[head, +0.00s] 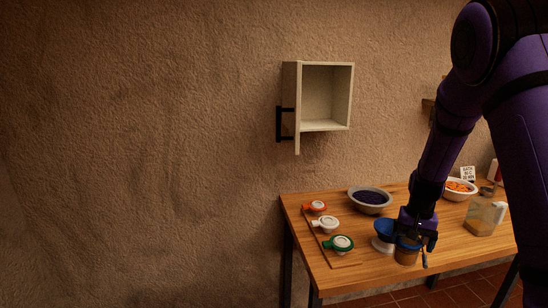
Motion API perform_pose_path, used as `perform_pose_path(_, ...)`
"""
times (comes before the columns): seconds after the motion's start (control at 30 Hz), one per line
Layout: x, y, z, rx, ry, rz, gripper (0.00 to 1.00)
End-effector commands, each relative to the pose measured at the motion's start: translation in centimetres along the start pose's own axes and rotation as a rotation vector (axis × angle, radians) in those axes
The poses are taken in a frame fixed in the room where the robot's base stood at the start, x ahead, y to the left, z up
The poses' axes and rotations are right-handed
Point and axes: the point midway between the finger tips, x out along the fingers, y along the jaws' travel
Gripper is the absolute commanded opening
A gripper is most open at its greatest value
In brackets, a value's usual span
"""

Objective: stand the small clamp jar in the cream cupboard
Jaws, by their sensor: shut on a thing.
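The cream cupboard (327,125) hangs on the wall above the table's left end. Its front is open, its door (297,110) stands swung out at the left with a black handle (280,124), and its inside looks empty. My gripper (414,238) is low over the front of the table, shut on a small brownish jar (406,256), which I take for the small clamp jar. The jar looks upright; the gripper hides its top. A thin metal piece (425,258) shows at its right side. I cannot tell whether the jar touches the table.
A blue-topped pale object (382,243) stands close left of the jar. Lids or discs with orange (315,207), white (326,223) and green (340,244) rings lie at the left. Behind are a bowl of dark berries (370,198), an orange-filled bowl (459,188) and a clear container (485,215).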

Motion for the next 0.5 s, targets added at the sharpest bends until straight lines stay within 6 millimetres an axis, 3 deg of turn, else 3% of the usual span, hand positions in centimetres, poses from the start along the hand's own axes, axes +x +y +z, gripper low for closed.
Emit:
perform_pose_path(0.03,-0.2,-2.2,0.0,-0.079,0.002,0.0,0.45)
perform_pose_path(0.2,-0.8,-7.6,0.5,-0.301,0.002,0.002,0.45)
perform_pose_path(0.3,-1.0,-9.7,0.8,-0.389,0.003,0.004,0.45)
perform_pose_path(0.5,-1.2,-11.7,1.2,-0.473,0.002,0.004,0.45)
